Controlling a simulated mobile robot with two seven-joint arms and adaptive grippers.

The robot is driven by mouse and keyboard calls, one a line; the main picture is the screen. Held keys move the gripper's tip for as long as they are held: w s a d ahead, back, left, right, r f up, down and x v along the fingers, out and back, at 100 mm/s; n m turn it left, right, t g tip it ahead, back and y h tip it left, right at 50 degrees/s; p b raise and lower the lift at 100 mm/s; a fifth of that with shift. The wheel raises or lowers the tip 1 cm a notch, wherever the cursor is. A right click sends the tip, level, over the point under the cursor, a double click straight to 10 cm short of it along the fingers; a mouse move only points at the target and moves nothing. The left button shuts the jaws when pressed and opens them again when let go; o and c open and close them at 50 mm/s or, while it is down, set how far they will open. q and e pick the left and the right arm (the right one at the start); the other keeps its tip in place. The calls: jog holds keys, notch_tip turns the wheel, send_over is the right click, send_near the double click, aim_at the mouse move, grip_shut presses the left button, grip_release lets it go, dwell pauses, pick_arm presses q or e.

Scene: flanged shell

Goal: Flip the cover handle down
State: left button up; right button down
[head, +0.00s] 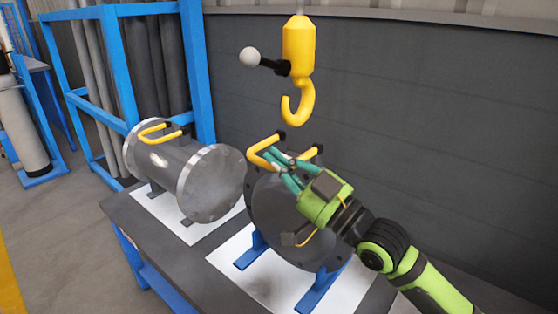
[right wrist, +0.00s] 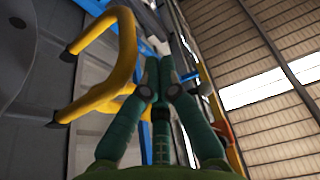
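The cover is a dark round plate (head: 272,212) held upright on a blue stand. Its yellow U-shaped handle (head: 259,155) sticks out at the top edge and is partly behind my right gripper. In the right wrist view the handle (right wrist: 127,45) is at the left, beside the teal fingers and not between them. My right gripper (head: 278,161) comes in from the right, close to the handle; contact is not clear. In the right wrist view its fingertips (right wrist: 161,80) look close together, but I cannot tell how far open they are. My left gripper is not in view.
A grey flanged shell (head: 170,170) with its own yellow handle (head: 160,132) lies left of the cover. A yellow hook (head: 298,85) with a white-ended lever hangs above. The dark table (head: 125,215) carries both parts. A blue rack (head: 200,70) stands behind at the left.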

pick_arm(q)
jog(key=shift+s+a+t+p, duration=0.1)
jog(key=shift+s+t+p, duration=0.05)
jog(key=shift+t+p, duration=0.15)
pick_arm(e)
jog(key=s+d, duration=0.5)
jog(key=d, duration=0.3)
jog(key=shift+s+f, duration=0.15)
